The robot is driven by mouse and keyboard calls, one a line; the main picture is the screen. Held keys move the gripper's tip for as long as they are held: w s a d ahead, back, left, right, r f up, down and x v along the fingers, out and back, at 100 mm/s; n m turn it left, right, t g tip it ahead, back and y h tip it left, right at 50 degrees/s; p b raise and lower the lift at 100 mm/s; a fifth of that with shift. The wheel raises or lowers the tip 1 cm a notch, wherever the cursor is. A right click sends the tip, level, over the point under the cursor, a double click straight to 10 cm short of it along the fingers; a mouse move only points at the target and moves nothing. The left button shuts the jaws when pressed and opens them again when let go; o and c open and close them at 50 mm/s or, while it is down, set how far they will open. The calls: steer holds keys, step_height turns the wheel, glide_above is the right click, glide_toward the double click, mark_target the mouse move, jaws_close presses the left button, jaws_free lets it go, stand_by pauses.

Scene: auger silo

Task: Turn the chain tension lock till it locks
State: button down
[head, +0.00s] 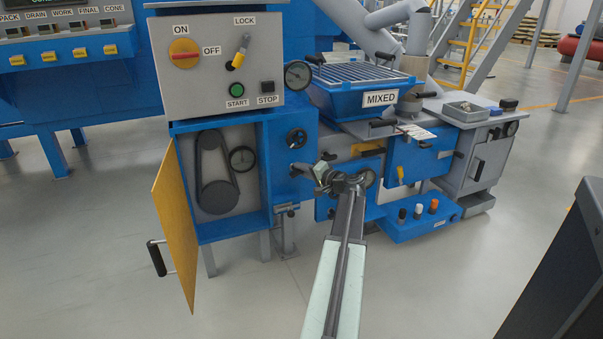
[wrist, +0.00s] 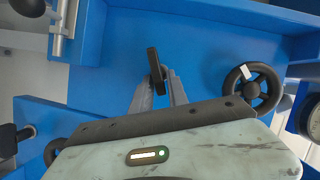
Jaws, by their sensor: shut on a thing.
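A black bar-shaped handle (wrist: 153,62), which looks like the chain tension lock, stands out from a blue panel in the wrist view. My gripper (wrist: 162,86) is shut on its lower part, with one grey finger on each side. My gripper and arm largely hide the handle there. The handwheel also shows right of my gripper in the wrist view (wrist: 252,88), with a white mark on its rim.
A grey control box (head: 215,62) sits above.

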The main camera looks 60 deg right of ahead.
steer(key=shift+w+a, duration=0.1)
steer(key=shift+a, duration=0.05)
steer(key=c, duration=1.5)
jaws_free()
steer(key=p+v, duration=0.1)
steer(key=v, duration=0.6)
steer(key=shift+s, duration=0.4)
steer(key=shift+a, duration=0.1)
